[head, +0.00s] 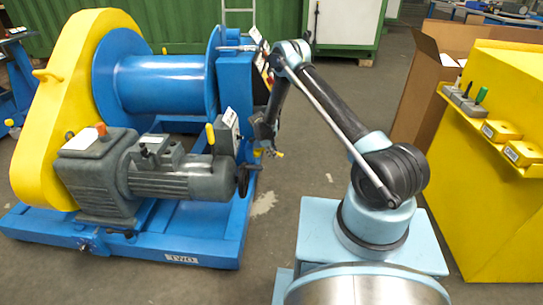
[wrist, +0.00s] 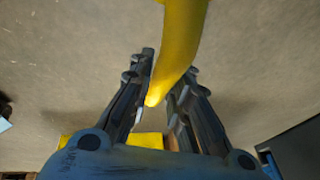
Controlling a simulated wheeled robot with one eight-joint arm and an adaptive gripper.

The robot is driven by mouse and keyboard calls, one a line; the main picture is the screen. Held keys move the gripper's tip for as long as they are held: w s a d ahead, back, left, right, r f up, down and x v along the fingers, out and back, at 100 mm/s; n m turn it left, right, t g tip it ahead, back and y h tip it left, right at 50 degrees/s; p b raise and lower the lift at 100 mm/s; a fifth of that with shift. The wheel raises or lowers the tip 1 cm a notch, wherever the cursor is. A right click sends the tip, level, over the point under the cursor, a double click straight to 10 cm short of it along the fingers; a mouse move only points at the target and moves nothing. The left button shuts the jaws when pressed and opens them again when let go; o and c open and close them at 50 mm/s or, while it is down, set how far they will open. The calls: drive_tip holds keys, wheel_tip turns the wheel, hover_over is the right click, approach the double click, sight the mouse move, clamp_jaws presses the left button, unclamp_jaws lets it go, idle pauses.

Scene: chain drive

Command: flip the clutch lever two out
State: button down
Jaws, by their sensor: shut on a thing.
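A yellow lever (wrist: 183,35) with a rounded tip comes down from the top of the wrist view. Its tip lies between the two dark fingers of my gripper (wrist: 169,64), and the gripper is shut on it. In the head view my gripper (head: 266,143) is low, beside the right end of the blue winch frame (head: 236,85). The arm and gripper hide most of the lever there. I see no label on the lever, so I cannot tell its number.
The winch has a blue drum (head: 165,85), a yellow guard (head: 62,110), a grey motor (head: 170,178) and a dark handwheel (head: 246,180). A yellow bench (head: 490,200) with small tools and a cardboard box (head: 425,85) stand at the right.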

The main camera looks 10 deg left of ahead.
drive_tip(key=c, duration=1.5)
unclamp_jaws()
drive_tip(key=shift+r, duration=0.1)
drive_tip(key=v, duration=1.2)
drive_tip(key=shift+w, duration=0.1)
